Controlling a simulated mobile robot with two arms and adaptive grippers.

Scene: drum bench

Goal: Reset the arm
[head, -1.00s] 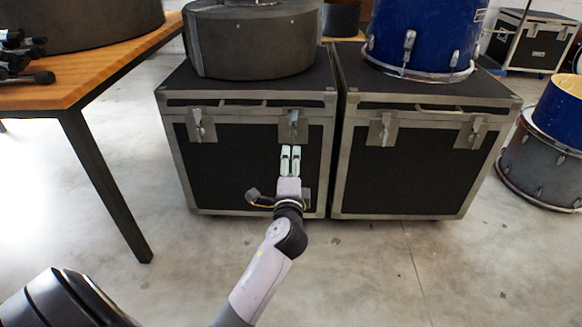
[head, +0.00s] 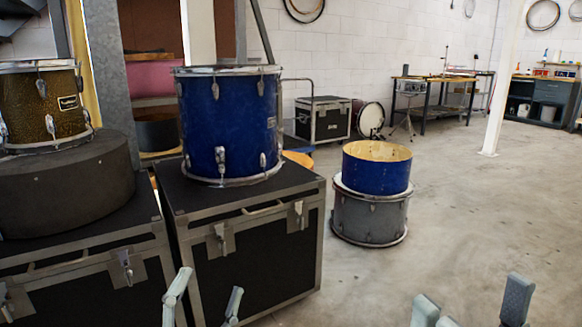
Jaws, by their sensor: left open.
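My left gripper (head: 209,280) shows at the bottom edge of the head view, left of the middle. Its two pale grey fingers point up and stand apart with nothing between them, in front of the black road cases. My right gripper (head: 470,288) shows at the bottom right, its fingers also apart and empty over bare floor. Only the finger ends of both grippers are in the picture; the rest of each arm is cut off below.
A black case (head: 262,262) with metal edges bears a blue drum (head: 230,125). Left of it, another case (head: 85,292) bears a dark round case (head: 65,188) and a brown drum (head: 40,105). A blue shell (head: 375,170) sits on a grey drum (head: 369,217). Floor at right is clear.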

